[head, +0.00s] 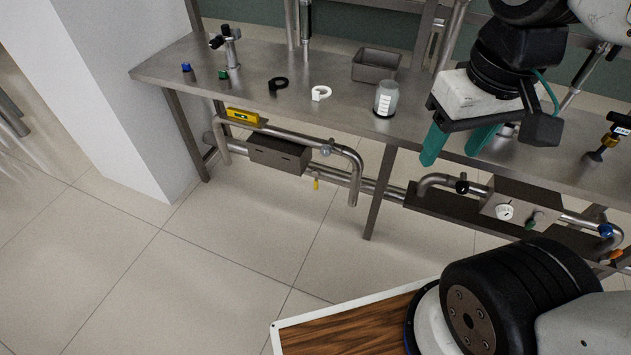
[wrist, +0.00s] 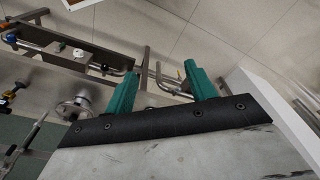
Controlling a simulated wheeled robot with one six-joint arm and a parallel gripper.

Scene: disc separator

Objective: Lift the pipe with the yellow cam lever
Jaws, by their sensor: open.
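A bent metal pipe (head: 335,150) runs under the bench's front edge in the head view, its right end turning downward. A small yellow lever (head: 316,183) hangs just below the lower piping there; I cannot tell exactly which pipe it joins. My gripper (head: 452,150) is in front of the bench edge, to the right of this pipe and apart from it. Its two teal fingers are spread with nothing between them. In the wrist view, the open gripper (wrist: 161,68) shows with metal piping and floor beyond; the yellow lever is not clear there.
The metal bench (head: 335,80) holds a jar (head: 386,99), a grey bin (head: 376,65) and small fittings. A yellow block (head: 243,116) and a dark box (head: 279,156) sit by the pipe. A second pipe assembly (head: 505,207) is at right. The floor at left is clear.

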